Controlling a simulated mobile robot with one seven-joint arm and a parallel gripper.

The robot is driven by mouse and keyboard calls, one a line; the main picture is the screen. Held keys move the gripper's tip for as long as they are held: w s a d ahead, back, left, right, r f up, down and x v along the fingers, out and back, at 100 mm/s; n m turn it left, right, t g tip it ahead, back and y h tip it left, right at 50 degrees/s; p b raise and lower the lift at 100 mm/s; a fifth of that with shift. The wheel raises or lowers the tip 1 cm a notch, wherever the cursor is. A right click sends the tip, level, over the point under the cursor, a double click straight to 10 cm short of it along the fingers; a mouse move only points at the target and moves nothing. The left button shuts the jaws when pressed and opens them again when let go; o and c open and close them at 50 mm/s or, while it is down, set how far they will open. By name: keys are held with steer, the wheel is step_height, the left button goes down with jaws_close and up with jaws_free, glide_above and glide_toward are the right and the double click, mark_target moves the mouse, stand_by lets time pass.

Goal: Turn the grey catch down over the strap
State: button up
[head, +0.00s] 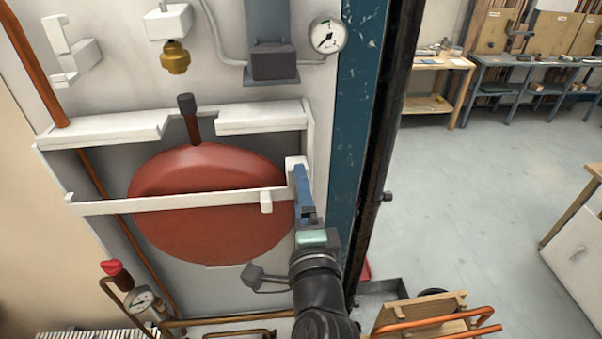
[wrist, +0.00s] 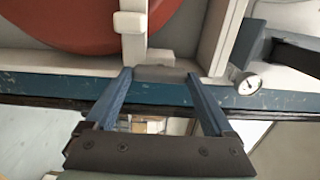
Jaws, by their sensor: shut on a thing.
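The white strap (head: 170,204) runs across the front of a round red vessel (head: 210,232) in a white-framed recess. A small white tab (head: 266,202) sits on the strap near its right end. In the wrist view the strap (wrist: 134,48) leads down to the grey catch (wrist: 160,73). My gripper (wrist: 160,76) has its two blue fingers on either side of the catch, shut on it. In the head view my gripper (head: 302,178) is at the strap's right end, by the recess's right edge, and hides the catch. I cannot tell its exact angle.
A blue post (head: 357,120) and a dark upright pipe (head: 389,120) stand just right of my gripper. A gauge (head: 328,35) is above. A grey lever-like part (head: 253,274) is below left. Copper pipes and a red-handled valve (head: 116,272) are at lower left. Open floor lies right.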

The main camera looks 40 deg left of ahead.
steer(key=o, duration=1.1)
steer(key=b+v, duration=0.6)
steer(key=v, duration=0.7)
steer(key=shift+a, duration=0.1)
